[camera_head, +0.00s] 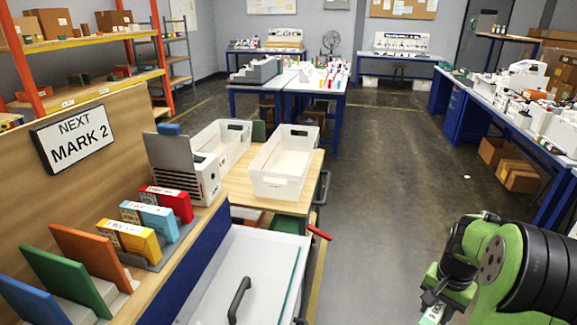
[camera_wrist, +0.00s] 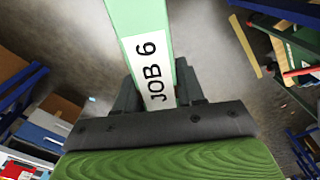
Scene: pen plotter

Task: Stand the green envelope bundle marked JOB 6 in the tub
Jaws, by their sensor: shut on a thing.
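The green envelope bundle (camera_wrist: 136,16) with a white JOB 6 label is between the two dark fingers of my gripper (camera_wrist: 156,84) in the wrist view. The gripper is shut on it, and its far end runs out of the frame. In the head view my gripper (camera_head: 437,293) is at the lower right over the floor, with a bit of the bundle (camera_head: 431,315) at the bottom edge. The white open tub (camera_head: 283,185) stands on the wooden worktop, up and left of the gripper and well apart from it. Its visible inside looks empty.
A white machine (camera_head: 207,172) with a grey slanted plate stands left of the tub. Red, blue and yellow bundles (camera_head: 141,239) stand in a rack before a "NEXT MARK 2" sign (camera_head: 74,139). A white drawer (camera_head: 245,275) lies below the worktop. The floor (camera_head: 385,190) right of the tub is clear.

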